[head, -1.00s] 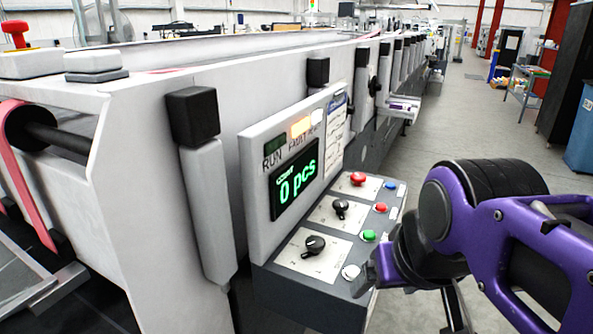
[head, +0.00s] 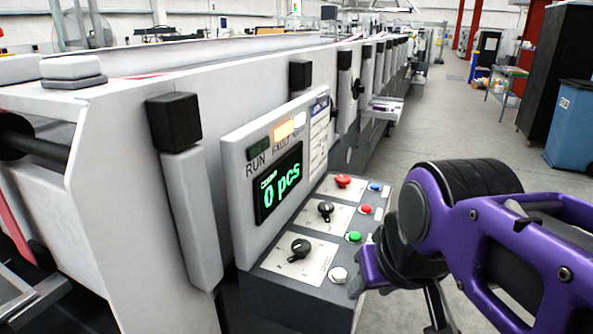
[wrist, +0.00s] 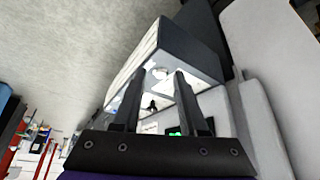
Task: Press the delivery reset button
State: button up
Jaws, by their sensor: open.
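The control panel (head: 300,288) is a dark box with a sloped top on the machine's side. Its buttons are white (head: 338,274), green (head: 353,237), small red (head: 365,209) and blue (head: 375,187), with a larger red button (head: 343,181) beside two black knobs (head: 299,249). The labels are too small to read, so I cannot tell which is the delivery reset. My gripper (wrist: 158,78) is open and empty. In the wrist view its fingers point at the panel, with the white button (wrist: 160,72) between the tips; contact is not visible.
A display (head: 279,184) reads "0 pcs" under RUN and FAULT lamps, with an orange lamp (head: 284,130) lit. A grey post (head: 192,215) with a black cap stands left of it. The floor (head: 405,145) right of the machine is clear up to a blue bin (head: 570,125).

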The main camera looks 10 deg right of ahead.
grip_shut()
dwell(1.4)
